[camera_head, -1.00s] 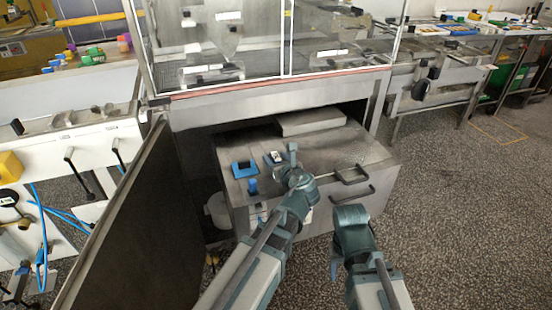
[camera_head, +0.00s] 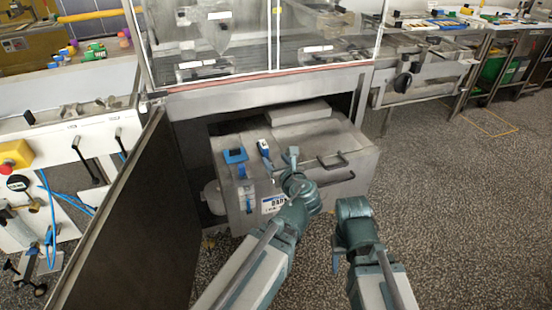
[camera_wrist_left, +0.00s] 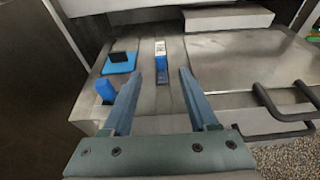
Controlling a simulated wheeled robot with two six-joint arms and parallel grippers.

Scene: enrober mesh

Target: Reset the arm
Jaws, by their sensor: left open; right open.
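My left gripper (camera_head: 291,160) hangs in front of the low metal cabinet, near its top front edge in the head view. In the left wrist view its two fingers (camera_wrist_left: 160,75) stand apart with nothing held between them. A blue-and-white device (camera_wrist_left: 161,57) on the cabinet top shows beyond the gap; it also shows in the head view (camera_head: 264,148). My right gripper (camera_head: 336,262) is to the right, over the speckled floor, pointing down; it is open, and its fingers are mostly hidden by the wrist.
The low metal cabinet (camera_head: 320,140) has black handles (camera_head: 334,162) and a blue holder (camera_head: 235,157) on top. A dark open door panel (camera_head: 120,220) stands at the left. A glazed machine (camera_head: 270,90) is behind. Floor on the right (camera_head: 450,220) is clear.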

